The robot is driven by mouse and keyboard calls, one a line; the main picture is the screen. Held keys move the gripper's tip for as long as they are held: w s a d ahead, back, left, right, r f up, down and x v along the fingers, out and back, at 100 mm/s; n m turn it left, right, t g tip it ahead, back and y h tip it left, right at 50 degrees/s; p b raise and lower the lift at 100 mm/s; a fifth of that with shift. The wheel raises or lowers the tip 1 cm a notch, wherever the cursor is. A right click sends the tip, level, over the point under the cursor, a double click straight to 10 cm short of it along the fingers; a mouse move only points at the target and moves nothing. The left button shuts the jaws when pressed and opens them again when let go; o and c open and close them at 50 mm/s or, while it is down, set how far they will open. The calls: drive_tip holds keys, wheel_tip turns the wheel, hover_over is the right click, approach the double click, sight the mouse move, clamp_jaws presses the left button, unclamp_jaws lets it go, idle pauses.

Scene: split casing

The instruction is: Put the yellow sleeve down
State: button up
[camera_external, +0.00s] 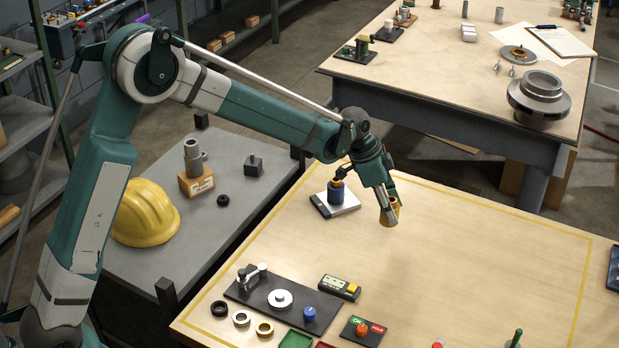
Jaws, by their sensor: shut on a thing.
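The yellow sleeve (391,213) is a short ring-like cylinder in the external view. My gripper (387,206) is shut on it and holds it over the left back part of the wooden table (480,270). The finger in front hides part of the sleeve. It looks raised above the table top, but the exact gap is hard to tell.
The table's middle and right are clear.

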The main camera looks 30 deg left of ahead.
drive_tip(key=s+d, duration=0.2)
drive_tip(key=s, duration=0.7)
drive_tip(key=shift+s+d+m+p, duration=0.15)
drive_tip(key=shift+s+m+p, duration=0.15)
drive_tip(key=shift+m, duration=0.1)
drive_tip(key=shift+f, duration=3)
drive_tip(key=shift+f, duration=1.9)
drive_tip(key=shift+f, duration=0.15)
drive_tip(key=o, duration=1.4)
